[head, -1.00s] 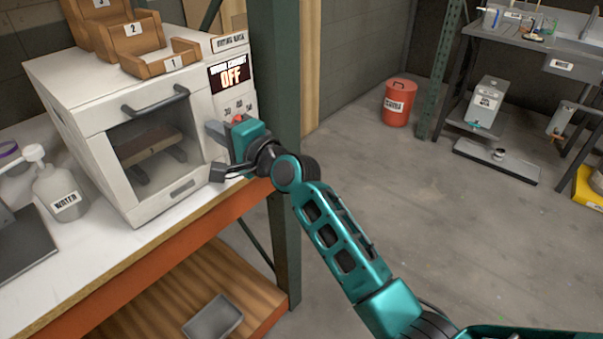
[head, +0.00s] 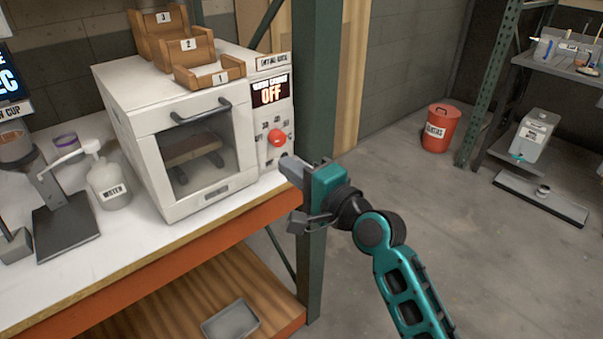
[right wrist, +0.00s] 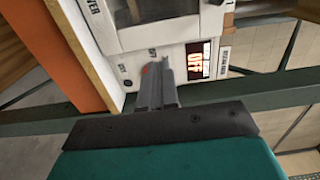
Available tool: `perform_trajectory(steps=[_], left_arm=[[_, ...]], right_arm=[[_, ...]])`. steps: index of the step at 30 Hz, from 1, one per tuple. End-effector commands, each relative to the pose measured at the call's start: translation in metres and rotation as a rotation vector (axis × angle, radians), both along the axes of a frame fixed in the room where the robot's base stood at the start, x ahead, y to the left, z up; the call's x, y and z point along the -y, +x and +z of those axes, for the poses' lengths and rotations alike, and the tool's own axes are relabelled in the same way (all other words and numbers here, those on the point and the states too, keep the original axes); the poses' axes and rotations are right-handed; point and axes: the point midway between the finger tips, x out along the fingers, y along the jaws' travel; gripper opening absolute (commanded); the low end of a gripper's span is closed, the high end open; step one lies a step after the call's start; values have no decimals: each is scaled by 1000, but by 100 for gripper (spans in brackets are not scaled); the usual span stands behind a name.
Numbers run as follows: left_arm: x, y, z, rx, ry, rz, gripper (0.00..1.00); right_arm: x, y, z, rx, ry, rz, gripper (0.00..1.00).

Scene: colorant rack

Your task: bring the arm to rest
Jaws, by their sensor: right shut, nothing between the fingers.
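My right gripper (head: 290,171) is shut and empty. In the head view it is in front of the right end of the white oven (head: 150,150), just below and right of the red knob (head: 277,137) on the control panel. A gap shows between fingertips and knob in the head view. In the right wrist view the shut fingers (right wrist: 157,85) point towards the panel, with a bit of red showing by their tips. The oven display (head: 269,92) reads OFF. The oven door is closed, with a dark shape behind its glass. My left gripper is not in view.
The oven stands on a workbench with an orange edge (head: 200,253). A green post (head: 316,100) rises close behind my right gripper. Open floor lies to the right.

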Motion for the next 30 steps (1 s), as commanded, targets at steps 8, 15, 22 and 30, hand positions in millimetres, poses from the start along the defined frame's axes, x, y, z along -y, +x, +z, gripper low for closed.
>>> perform_trajectory(steps=[8,15,22,30], left_arm=[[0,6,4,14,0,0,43],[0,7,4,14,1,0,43],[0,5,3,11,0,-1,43],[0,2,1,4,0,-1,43]], right_arm=[[16,-20,-11,0,-34,-13,0],[64,-69,-124,37,-524,-109,0],[122,-165,-228,108,-1197,-18,0],[150,-227,-267,184,-1567,141,0]])
